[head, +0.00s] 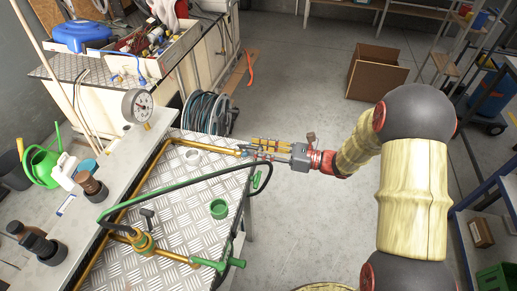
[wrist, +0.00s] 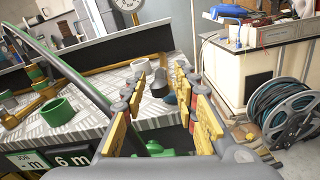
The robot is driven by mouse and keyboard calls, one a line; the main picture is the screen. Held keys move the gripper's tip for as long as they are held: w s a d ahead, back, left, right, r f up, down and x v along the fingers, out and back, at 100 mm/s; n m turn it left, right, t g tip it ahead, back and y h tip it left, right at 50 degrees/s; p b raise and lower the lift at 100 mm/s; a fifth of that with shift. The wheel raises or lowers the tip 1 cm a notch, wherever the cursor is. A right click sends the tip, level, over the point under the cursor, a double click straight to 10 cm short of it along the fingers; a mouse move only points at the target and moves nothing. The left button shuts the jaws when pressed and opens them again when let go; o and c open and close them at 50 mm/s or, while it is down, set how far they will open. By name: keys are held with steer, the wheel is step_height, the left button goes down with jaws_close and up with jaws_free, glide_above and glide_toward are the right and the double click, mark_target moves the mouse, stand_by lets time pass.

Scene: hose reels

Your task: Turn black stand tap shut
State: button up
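The likely black stand tap is a green-and-brass valve (head: 143,243) with a black lever handle (head: 147,214), at the front left of the metal-plate bench. Which tap the task names is not certain. My gripper (head: 252,149) is at the bench's right rear edge, well away from that valve and pointing left. In the wrist view my gripper (wrist: 164,78) has its yellow-padded fingers apart, with no clear sign of anything held. A brass pipe (head: 205,148) runs along the back of the bench, with a small blue part near my fingertips.
A green cup (head: 218,209) stands on the diamond-plate bench (head: 180,215). A dark green hose arches across it. A gauge (head: 137,105) stands at the back left. A hose reel (head: 205,113) sits on the floor behind. The floor to the right is mostly clear, with a cardboard box (head: 376,75).

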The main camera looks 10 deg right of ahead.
steer(key=shift+c, duration=1.2)
jaws_close()
